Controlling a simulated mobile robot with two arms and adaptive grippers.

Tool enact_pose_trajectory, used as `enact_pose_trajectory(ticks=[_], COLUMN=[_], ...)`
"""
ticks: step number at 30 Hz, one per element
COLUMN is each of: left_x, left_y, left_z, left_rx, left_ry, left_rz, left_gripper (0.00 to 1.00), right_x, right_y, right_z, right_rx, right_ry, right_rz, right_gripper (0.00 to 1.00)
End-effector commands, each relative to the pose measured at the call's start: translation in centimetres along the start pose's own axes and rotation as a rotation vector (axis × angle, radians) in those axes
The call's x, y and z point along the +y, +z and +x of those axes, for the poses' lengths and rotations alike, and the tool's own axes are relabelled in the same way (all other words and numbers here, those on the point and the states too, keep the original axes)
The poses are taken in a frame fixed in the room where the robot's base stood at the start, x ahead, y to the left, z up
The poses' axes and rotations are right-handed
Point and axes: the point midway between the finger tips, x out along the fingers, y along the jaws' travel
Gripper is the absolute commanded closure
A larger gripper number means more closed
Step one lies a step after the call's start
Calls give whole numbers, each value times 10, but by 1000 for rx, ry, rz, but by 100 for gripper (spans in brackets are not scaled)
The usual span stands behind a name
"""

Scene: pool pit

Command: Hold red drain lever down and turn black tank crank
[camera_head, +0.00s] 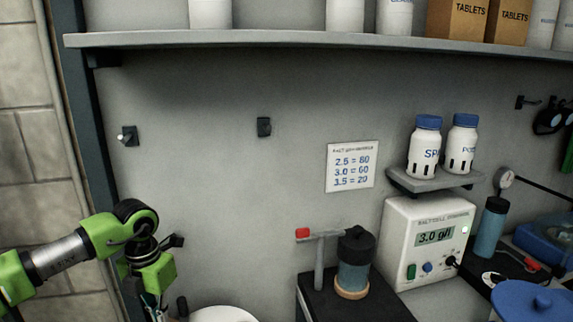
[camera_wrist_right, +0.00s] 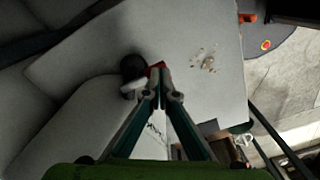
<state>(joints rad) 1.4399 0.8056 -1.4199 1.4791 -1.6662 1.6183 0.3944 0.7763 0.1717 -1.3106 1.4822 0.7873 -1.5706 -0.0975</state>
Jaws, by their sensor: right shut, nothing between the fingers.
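A red-ended lever (camera_head: 302,233) sits on a grey post on a dark box in the head view; I cannot tell if it is the drain lever. A black upright knob (camera_head: 182,306) stands beside a white round rim (camera_head: 222,314) at the bottom edge. It may be the crank. My left gripper (camera_head: 150,300) is near it at lower left, its fingertips cut off. In the right wrist view my right gripper (camera_wrist_right: 163,76) is shut and empty. A small red piece (camera_wrist_right: 157,66) shows at its tips, beside a black round knob (camera_wrist_right: 132,67) on a pale stem.
A dark-capped jar (camera_head: 354,270) stands beside the red-ended lever. A white meter (camera_head: 425,250) reading 3.0 is to its right. Blue-capped bottles (camera_head: 425,148) stand on a small ledge. A long shelf (camera_head: 300,39) spans the top. The grey wall at centre left is mostly clear.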

Motion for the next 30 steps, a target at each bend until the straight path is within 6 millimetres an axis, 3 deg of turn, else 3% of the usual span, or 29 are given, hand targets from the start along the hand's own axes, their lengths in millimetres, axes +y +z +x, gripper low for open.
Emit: enact_pose_trajectory(ticks=[30], left_x=[0], left_y=[0], left_z=[0], left_rx=[0], left_ry=[0], left_rz=[0], left_gripper=[100], right_x=[0], right_y=[0], right_z=[15], right_rx=[0], right_ry=[0], right_rz=[1], right_gripper=[100])
